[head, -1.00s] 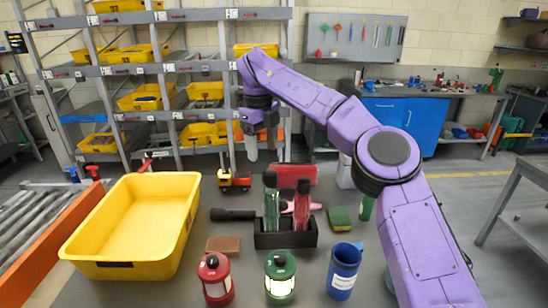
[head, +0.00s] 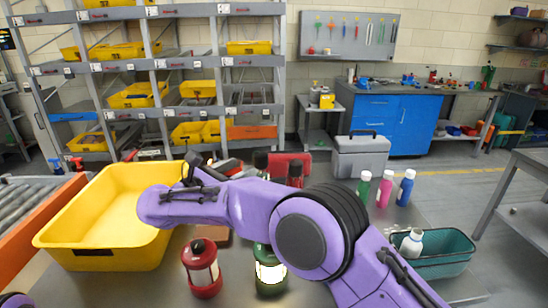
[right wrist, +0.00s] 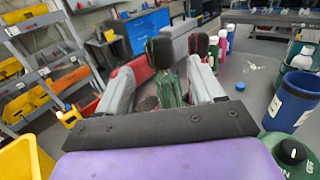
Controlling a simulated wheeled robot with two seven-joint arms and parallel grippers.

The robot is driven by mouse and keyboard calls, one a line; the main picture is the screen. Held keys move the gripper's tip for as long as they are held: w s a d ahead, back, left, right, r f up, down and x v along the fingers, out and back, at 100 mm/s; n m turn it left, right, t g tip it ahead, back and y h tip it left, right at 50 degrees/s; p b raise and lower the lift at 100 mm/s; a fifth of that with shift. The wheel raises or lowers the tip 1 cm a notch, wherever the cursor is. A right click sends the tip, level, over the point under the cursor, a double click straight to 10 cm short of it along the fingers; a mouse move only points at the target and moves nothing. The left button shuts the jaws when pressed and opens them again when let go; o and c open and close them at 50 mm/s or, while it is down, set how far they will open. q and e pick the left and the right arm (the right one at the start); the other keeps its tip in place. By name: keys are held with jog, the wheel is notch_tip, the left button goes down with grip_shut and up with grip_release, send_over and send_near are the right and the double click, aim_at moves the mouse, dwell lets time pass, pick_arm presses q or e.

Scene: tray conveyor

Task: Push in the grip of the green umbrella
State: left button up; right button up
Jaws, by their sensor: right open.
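The green umbrella stands upright, its black grip (head: 261,160) just showing above my right arm in the head view. In the right wrist view the green umbrella (right wrist: 169,90) and its black grip (right wrist: 159,52) appear between my open right fingers (right wrist: 161,72); I see no contact. The red umbrella's black grip (head: 296,170) is to the right in the head view, and it also shows in the right wrist view (right wrist: 203,45), partly behind the right finger. My right gripper (head: 228,167) is mostly hidden behind its arm in the head view. My left gripper is not in view.
A yellow tray (head: 60,238) stands at left. A red lantern (head: 202,268) and a green lantern (head: 268,272) stand in front. A grey toolbox (head: 360,158), several bottles and a teal bin (head: 440,268) are at right. A blue mug (right wrist: 297,100) shows in the wrist view.

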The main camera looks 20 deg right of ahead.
aim_at(266, 166)
jog(key=p+x, duration=0.3)
jog(key=x, duration=0.7)
jog(key=shift+d+r+p, duration=0.1)
jog(key=shift+d+p, duration=0.05)
jog(key=shift+p, duration=0.15)
grip_shut()
notch_tip(266, 166, down, 3)
jog(key=b, duration=0.4)
jog(key=shift+f, duration=0.2)
jog(key=shift+s+r, duration=0.1)
jog(key=shift+r, duration=0.1)
